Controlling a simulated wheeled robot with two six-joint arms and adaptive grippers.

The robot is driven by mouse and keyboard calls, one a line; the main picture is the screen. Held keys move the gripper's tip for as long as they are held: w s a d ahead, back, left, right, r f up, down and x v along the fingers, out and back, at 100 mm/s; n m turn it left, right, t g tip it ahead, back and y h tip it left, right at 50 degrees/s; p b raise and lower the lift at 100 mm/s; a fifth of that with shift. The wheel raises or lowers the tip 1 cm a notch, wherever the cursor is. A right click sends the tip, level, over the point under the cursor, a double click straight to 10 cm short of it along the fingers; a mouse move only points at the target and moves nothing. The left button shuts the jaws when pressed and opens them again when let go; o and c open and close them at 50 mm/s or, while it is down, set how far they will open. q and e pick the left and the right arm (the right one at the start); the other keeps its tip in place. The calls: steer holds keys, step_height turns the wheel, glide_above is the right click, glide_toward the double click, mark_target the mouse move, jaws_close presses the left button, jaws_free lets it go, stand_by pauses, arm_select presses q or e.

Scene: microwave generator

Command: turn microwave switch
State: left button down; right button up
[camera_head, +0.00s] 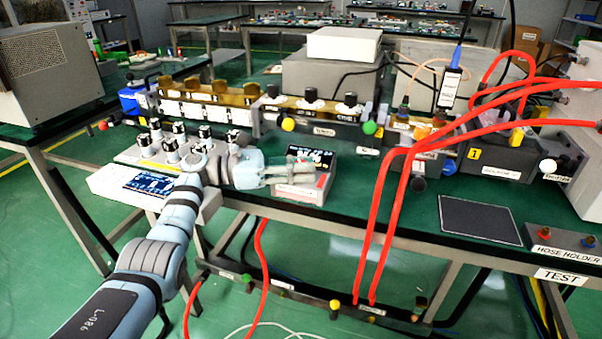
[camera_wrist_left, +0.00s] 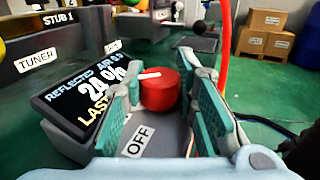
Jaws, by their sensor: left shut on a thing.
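The microwave generator (camera_head: 322,191) is a low white box with a dark display on the table's front edge. My left gripper (camera_head: 306,172) reaches the box from the left and is shut on the knob, one green-padded finger on each side in the left wrist view (camera_wrist_left: 160,80). In the head view, the fingers largely hide the knob. My right gripper is not in view.
A control box (camera_head: 137,187) with several knobs stands left of the generator, under my left arm. Tuner units with black knobs line the back. Red hoses (camera_head: 395,190) hang over the table to the right. A dark square plate (camera_head: 479,219) lies further right.

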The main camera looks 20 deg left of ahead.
arm_select(q)
steer(key=shift+f, duration=0.15)
steer(key=c, duration=1.3)
jaws_free()
steer(key=v, duration=1.2)
steer(key=shift+d, duration=0.1)
